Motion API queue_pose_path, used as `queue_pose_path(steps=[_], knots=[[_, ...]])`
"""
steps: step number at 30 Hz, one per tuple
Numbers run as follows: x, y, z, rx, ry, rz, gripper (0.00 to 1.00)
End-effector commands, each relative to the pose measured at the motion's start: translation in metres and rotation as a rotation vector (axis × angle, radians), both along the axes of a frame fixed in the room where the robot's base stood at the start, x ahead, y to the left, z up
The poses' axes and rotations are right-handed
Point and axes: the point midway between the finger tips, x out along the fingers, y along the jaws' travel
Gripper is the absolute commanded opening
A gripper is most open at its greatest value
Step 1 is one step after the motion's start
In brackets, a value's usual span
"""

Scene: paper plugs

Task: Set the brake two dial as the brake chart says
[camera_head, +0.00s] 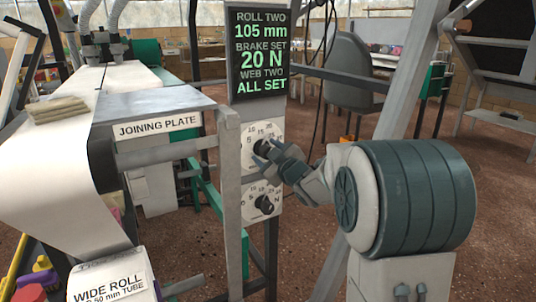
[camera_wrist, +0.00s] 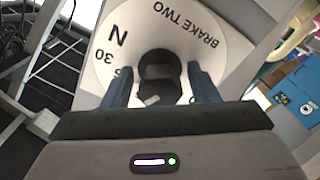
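The brake two dial (camera_head: 250,138) is the upper of two white dials on a grey post. Its face, with "BRAKE TWO", "N" and "30", shows upside down in the wrist view (camera_wrist: 112,60). Its black knob (camera_wrist: 158,75) has a small pale mark on the near side; the number it points to is hidden. My gripper (camera_head: 264,153) is at this dial. In the wrist view its blue fingers (camera_wrist: 158,82) stand on either side of the knob, open, with a narrow gap visible on each side. I see no brake chart that I can identify.
A screen (camera_head: 260,55) above the dials reads "ROLL TWO 105 mm, BRAKE SET 20 N, WEB TWO ALL SET". A second dial (camera_head: 254,208) sits just below. The joining plate (camera_head: 160,104) and a wide paper roll (camera_head: 108,280) are left. A chair (camera_head: 347,75) stands behind.

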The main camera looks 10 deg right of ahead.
Motion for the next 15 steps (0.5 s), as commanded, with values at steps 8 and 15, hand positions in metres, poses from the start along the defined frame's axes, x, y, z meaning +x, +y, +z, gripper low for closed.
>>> queue_pose_path(steps=[8, 15], knots=[[0.000, -0.001, 0.000, 0.001, 0.000, -0.001, 0.55], [-0.020, -0.008, 0.002, 0.002, 0.001, -0.004, 0.55]])
